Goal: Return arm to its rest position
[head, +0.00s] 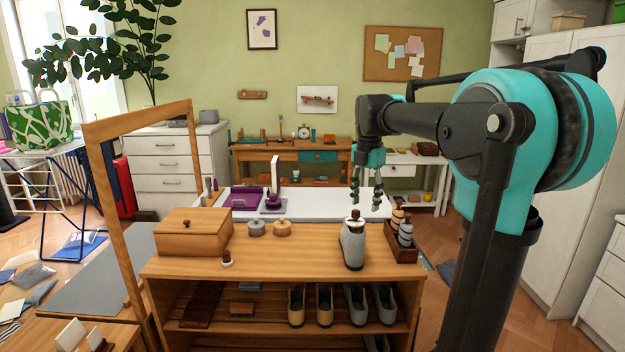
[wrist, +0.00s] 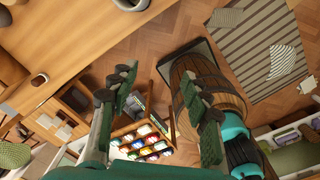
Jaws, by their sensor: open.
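My gripper (head: 366,203) hangs from my teal and black arm, right of centre in the head view. Its fingers point down over the white table and are apart, with nothing seen between them. In the wrist view my gripper (wrist: 158,85) shows two spread green-padded fingers with a clear gap. A grey shoe (head: 353,250) with a dark-topped piece in its opening stands on the wooden bench (head: 310,240), lower in the picture than the gripper and apart from it.
On the bench are a wooden box (head: 193,238), two round tins, a small white-and-brown item (head: 227,259) and a crate of bottles (head: 402,253). Shoes stand on the shelf below. A wooden frame (head: 117,200) rises at left. The wrist view shows a barrel (wrist: 205,85) and striped rug (wrist: 268,55).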

